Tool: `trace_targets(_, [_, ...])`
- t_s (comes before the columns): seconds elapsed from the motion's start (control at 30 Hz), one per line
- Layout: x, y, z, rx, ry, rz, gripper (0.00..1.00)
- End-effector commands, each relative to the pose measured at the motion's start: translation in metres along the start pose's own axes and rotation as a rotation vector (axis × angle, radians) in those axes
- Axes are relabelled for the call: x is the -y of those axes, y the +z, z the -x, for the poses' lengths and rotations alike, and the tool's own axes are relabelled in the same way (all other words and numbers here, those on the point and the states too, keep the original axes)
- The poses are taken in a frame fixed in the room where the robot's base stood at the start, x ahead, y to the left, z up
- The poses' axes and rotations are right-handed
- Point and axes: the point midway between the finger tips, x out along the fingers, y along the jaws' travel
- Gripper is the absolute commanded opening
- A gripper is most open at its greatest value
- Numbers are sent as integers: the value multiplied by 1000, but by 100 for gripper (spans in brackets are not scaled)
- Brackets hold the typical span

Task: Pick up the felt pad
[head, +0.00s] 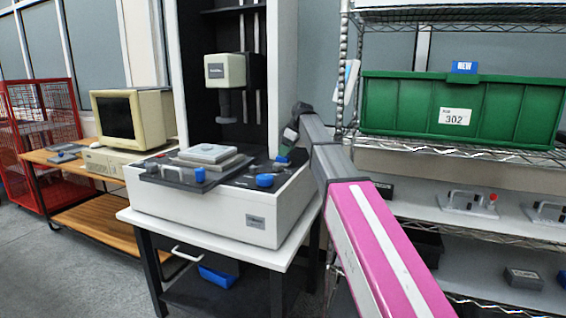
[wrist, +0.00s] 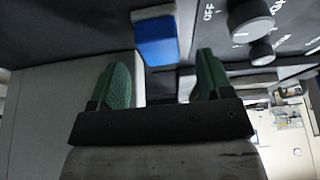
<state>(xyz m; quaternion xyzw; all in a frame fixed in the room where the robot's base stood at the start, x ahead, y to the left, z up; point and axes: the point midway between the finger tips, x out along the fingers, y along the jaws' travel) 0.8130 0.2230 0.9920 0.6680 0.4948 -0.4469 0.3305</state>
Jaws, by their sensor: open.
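A small blue block with a pale edge (wrist: 157,42) lies on the dark panel in the wrist view, just beyond my fingertips. It may be the felt pad, but its material cannot be told. In the head view a small blue piece (head: 283,159) shows below the end of my arm. My gripper (wrist: 161,75) has its two green fingers apart, with nothing held between them. The block lies ahead of the gap, apart from the fingers. In the head view my gripper (head: 290,138) is small and partly hidden by my arm.
The white measuring machine (head: 209,216) carries a stacked grey plate (head: 207,153) and blue knobs (head: 265,180). Dark control knobs (wrist: 250,18) sit close right of the block. A wire shelf with a green bin (head: 458,108) stands at right, a computer (head: 130,115) at left.

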Motion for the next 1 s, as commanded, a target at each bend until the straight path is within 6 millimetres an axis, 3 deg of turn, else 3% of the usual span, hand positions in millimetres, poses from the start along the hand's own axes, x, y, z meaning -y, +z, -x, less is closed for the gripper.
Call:
trace_targets(0.2, [0, 0, -30, 0, -1, 1, 72])
trace_targets(0.47, [0, 0, -33, -1, 1, 1, 72])
trace_targets(0.63, [0, 0, -33, -1, 1, 1, 19])
trace_targets(1.0, [0, -1, -31, -1, 1, 0, 19])
